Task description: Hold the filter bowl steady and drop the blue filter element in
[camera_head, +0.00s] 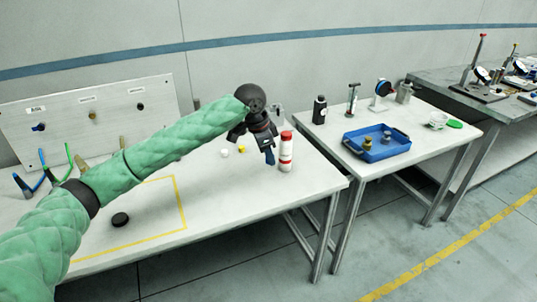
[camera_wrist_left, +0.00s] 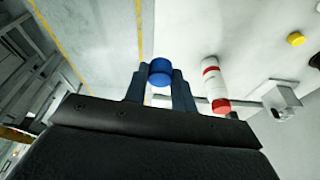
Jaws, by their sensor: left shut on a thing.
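My left gripper (camera_head: 267,150) is above the near white bench, at its right part. It is shut on the blue filter element (camera_wrist_left: 160,70), a short blue cylinder between the two fingertips in the left wrist view. A bit of blue shows at the fingers in the head view. A grey fixture (camera_head: 278,113) stands behind the gripper, partly hidden; a grey block (camera_wrist_left: 283,99) shows in the wrist view. I cannot tell whether either is the filter bowl. My right gripper is not in view.
A white bottle with red bands (camera_head: 286,153) stands just right of the gripper. A yellow cap (camera_head: 242,149) and a white cap (camera_head: 224,153) lie to its left. A black puck (camera_head: 120,219) lies inside a yellow-taped area. A blue tray (camera_head: 364,155) is on the second bench.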

